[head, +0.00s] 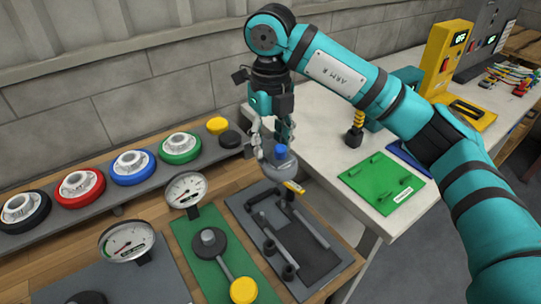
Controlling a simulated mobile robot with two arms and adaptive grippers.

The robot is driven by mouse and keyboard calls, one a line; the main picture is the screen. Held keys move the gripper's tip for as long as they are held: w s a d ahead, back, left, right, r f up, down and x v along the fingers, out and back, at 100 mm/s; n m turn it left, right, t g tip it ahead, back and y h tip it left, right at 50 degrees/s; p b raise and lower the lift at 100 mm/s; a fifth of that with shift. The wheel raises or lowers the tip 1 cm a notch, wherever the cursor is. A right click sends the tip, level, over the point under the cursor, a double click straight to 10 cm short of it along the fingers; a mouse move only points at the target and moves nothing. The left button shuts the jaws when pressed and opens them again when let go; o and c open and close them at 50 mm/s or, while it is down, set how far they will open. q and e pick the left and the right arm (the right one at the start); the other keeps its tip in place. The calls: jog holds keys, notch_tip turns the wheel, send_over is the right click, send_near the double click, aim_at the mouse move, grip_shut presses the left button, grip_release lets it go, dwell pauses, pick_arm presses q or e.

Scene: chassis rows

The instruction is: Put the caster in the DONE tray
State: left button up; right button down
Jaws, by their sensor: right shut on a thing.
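My right gripper (274,142) is shut on a grey rounded piece with a blue top, which I take to be the caster (281,164). The gripper points down and holds it over the far end of the dark grey mat. A gripper finger and the blue top hide part of it, and I cannot tell its clearance above the mat. A green tray with a white label (362,179) lies on the pale table to the right. Its label is too small to read, so I cannot tell whether it is the DONE tray. My left gripper is not in view.
The dark mat (318,262) holds grey rods and fittings. Left of it are a green mat (196,246) and dial gauges (186,190). Coloured wheels, including a green one (180,148), line the back shelf. A yellow device (446,58) stands on the pale table.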

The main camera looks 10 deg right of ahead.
aim_at(271, 147)
jog(key=shift+r, duration=0.3)
jog(key=shift+r+p, duration=1.75)
jog(key=shift+r, duration=0.5)
